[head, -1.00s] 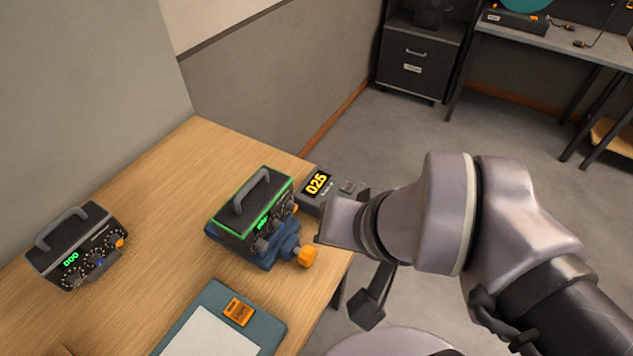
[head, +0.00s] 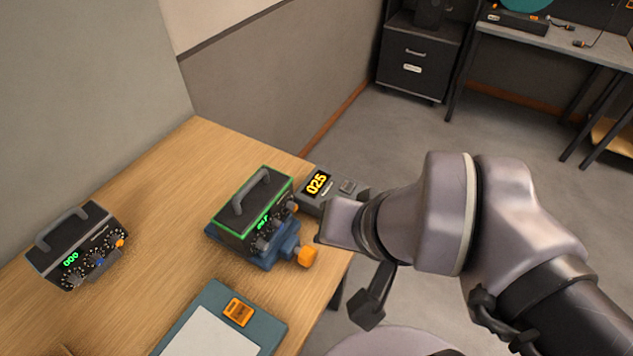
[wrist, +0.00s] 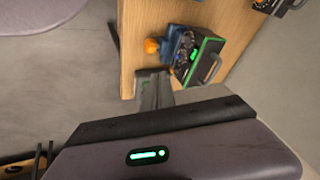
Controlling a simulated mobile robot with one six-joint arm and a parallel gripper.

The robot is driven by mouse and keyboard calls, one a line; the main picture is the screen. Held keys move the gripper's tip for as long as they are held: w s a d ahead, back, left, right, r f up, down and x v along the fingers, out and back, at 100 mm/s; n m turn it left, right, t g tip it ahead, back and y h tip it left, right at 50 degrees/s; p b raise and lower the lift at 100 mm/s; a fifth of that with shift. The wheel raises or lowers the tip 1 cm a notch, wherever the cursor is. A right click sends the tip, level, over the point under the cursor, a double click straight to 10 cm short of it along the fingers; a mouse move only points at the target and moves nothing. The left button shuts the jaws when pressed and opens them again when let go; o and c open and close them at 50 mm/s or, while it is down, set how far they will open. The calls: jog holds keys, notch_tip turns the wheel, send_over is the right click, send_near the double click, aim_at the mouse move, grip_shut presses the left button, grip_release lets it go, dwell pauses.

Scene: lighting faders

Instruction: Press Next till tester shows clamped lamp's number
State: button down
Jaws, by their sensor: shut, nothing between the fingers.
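The tester (head: 316,190) is a grey box at the table's right edge, with a yellow display reading 025. A small raised button (head: 347,186) is on its right part; its label is too small to read. The clamped lamp unit (head: 250,207) is a dark box with a handle, green-outlined edges and a green display too small to read. It sits in a blue clamp (head: 283,246) with an orange knob. My gripper (wrist: 153,76) is shut and empty by the table edge in the wrist view. In the head view my wrist mostly hides it, just right of the tester.
A second dark unit (head: 78,246) with a green display reading 000 stands at the table's left. A teal clipboard (head: 205,301) with paper and an orange tag lies at the front. Floor is open right of the table (head: 160,180); a grey desk (head: 560,45) stands farther back.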

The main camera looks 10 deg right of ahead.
jog(key=w+d+r+n+t+h+p, duration=0.25)
jog(key=w+d+n+h+p, duration=0.4)
jog(key=w+d, duration=1.1)
jog(key=w+a+f+n+y+p, duration=0.4)
jog(key=f+n+y, duration=0.4)
jog(key=f+n, duration=0.2)
jog(key=shift+w+a+f+n+y, duration=0.2)
jog(key=shift+w+a+n+y, duration=0.15)
jog(key=shift+w+a+n, duration=0.7)
jog(key=shift+d, duration=0.15)
